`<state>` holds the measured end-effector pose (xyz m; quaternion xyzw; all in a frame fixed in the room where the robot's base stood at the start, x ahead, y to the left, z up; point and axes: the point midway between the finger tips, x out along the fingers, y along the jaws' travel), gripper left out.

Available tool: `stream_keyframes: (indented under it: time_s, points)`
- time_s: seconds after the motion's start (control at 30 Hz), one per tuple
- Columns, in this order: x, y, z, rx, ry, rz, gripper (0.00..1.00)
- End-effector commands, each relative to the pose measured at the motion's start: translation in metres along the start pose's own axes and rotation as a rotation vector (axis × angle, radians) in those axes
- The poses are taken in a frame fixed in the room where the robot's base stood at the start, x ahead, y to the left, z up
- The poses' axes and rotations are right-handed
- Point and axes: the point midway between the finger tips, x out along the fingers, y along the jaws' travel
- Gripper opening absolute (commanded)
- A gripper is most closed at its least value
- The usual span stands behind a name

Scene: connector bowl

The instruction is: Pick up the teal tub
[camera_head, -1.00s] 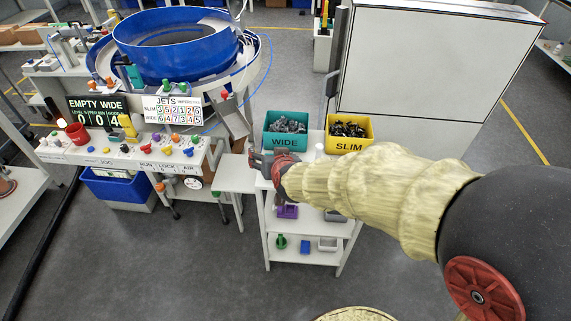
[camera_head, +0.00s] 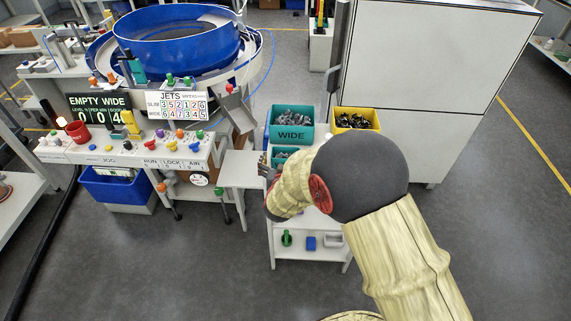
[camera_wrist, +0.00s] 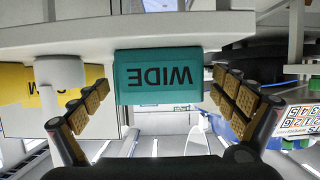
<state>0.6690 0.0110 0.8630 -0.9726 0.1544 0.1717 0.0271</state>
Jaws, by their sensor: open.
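The teal tub (camera_head: 291,134), labelled WIDE and filled with grey pieces, stands upright on the white stand. In the wrist view, which is upside down, its front face (camera_wrist: 158,77) shows between the fingers of my gripper (camera_wrist: 161,86). The gripper is open, with one padded finger toward each side of the tub. It holds nothing, and I cannot tell how far it is from the tub. In the head view my gripper (camera_head: 267,172) is partly hidden by my arm. A smaller teal patch with grey pieces (camera_head: 283,154) shows in front of the tub.
A yellow tub (camera_head: 356,119) stands right of the teal one. In the wrist view a white cylinder (camera_wrist: 60,72) partly covers the yellow tub (camera_wrist: 25,85). A tall white cabinet (camera_head: 430,75) is behind at right; the control bench (camera_head: 130,150) is at left.

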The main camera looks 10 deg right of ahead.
Motion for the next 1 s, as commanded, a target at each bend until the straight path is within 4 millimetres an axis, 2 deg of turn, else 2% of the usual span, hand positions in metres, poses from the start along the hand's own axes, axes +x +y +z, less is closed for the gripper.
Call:
stream_keyframes:
  time_s: [0.03,0.13,0.4,1.0]
  points:
    - [0.008,0.0,0.003,0.001,-0.001,0.001,0.97]
    - [0.016,0.0,0.002,0.001,0.0,0.0,0.97]
    - [0.018,0.0,0.0,0.0,-0.001,-0.001,0.97]
    - [0.018,0.0,0.0,0.0,-0.001,-0.001,0.63]
